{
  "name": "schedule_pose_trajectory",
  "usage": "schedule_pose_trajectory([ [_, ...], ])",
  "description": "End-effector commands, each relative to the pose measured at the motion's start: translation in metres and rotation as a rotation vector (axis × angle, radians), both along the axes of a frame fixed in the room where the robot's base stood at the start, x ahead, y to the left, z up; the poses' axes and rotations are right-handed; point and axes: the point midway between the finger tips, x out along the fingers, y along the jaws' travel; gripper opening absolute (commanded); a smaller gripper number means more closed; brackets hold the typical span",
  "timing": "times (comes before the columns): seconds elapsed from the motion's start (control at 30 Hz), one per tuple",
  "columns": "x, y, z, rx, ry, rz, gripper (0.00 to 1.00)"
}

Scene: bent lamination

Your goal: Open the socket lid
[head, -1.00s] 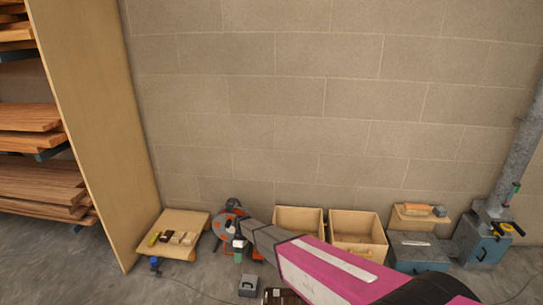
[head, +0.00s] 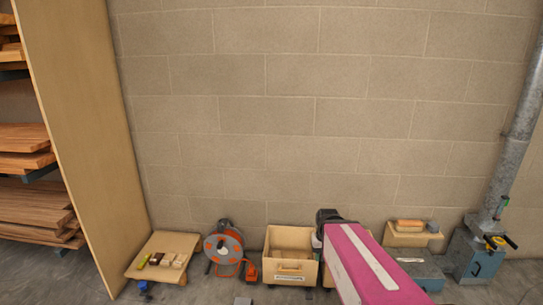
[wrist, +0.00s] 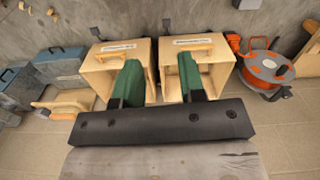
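A small grey box (head: 243,301), which may be the socket, stands on the floor and is cut by the bottom edge of the head view. A grey box also shows at the top edge of the wrist view (wrist: 249,4), which looks upside down. I cannot make out its lid. My gripper (wrist: 160,82) has two green fingers spread wide apart with nothing between them. It is well apart from the grey box. In the head view my pink arm link hides most of the gripper.
Wooden crates (head: 289,238) stand along the block wall, in front of my fingers in the wrist view. An orange cable reel (head: 223,246) and a low wooden board with small blocks (head: 182,239) are left of them. Blue-grey boxes (head: 476,258) stand right.

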Motion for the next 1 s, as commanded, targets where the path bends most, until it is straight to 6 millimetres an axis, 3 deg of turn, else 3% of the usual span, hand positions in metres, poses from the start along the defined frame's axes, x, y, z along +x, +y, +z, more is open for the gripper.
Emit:
schedule_pose_trajectory([
  [0.27,0.003,0.000,-0.001,-0.002,-0.003,-0.027,0.37],
  [0.43,0.031,0.025,-0.027,0.006,0.015,-0.152,0.37],
  [0.7,0.092,0.108,-0.107,0.007,0.070,-0.559,0.37],
  [1.0,0.133,0.221,-0.214,-0.039,0.131,-1.051,0.37],
])
